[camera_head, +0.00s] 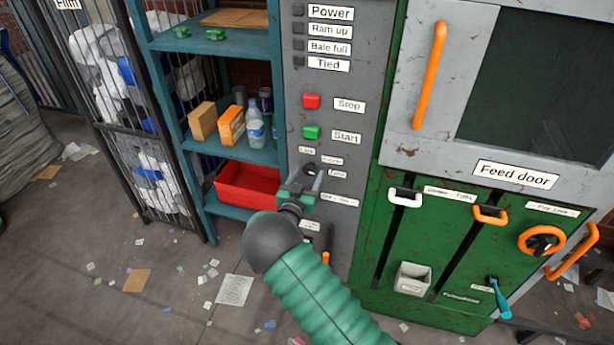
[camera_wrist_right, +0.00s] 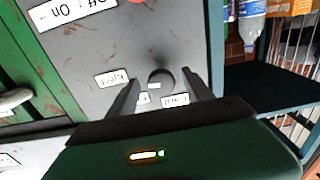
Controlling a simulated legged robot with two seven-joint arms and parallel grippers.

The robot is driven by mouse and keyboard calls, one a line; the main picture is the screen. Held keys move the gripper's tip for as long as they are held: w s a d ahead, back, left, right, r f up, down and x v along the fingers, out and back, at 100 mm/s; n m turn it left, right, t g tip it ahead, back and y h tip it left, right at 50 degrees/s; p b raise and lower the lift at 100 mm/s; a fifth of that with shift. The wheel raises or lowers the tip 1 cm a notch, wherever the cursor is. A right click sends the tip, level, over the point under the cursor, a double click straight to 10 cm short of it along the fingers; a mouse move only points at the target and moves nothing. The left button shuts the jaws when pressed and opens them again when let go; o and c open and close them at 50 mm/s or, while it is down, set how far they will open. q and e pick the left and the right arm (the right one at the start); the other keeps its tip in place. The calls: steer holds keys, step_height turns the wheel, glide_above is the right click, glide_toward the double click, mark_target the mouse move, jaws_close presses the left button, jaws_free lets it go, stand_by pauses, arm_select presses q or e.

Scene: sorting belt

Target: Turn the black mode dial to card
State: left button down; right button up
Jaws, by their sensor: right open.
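The black mode dial (camera_head: 310,169) is on the grey control panel, below the green Start button, and is partly hidden behind my right gripper (camera_head: 303,184). In the right wrist view the dark dial (camera_wrist_right: 161,76) shows between my two fingertips. That gripper is open around it, and I cannot tell whether the fingers touch it. A label that seems to read Card (camera_wrist_right: 175,100) appears upside down beside the dial, with an Eject label (camera_wrist_right: 113,78) on the other side. The dial's pointer direction is unclear. My left gripper is out of view.
The red Stop button (camera_head: 311,101) and green Start button (camera_head: 311,132) sit above the dial. A blue shelf (camera_head: 262,155) with a red bin (camera_head: 247,184) stands left of the panel. The green machine front (camera_head: 450,250) with handles is to the right.

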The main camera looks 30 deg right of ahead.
steer(key=shift+a+r, duration=0.1)
steer(key=shift+a, duration=0.1)
steer(key=c, duration=0.7)
jaws_close()
steer(key=shift+n, duration=0.3)
steer(key=n+p, duration=0.1)
steer(key=n, duration=0.8)
steer(key=shift+s+r+n+p, duration=0.1)
steer(key=shift+n+p, duration=0.3)
steer(key=n, duration=0.5)
steer(key=shift+p, duration=0.35)
steer(key=shift+n, duration=2.2)
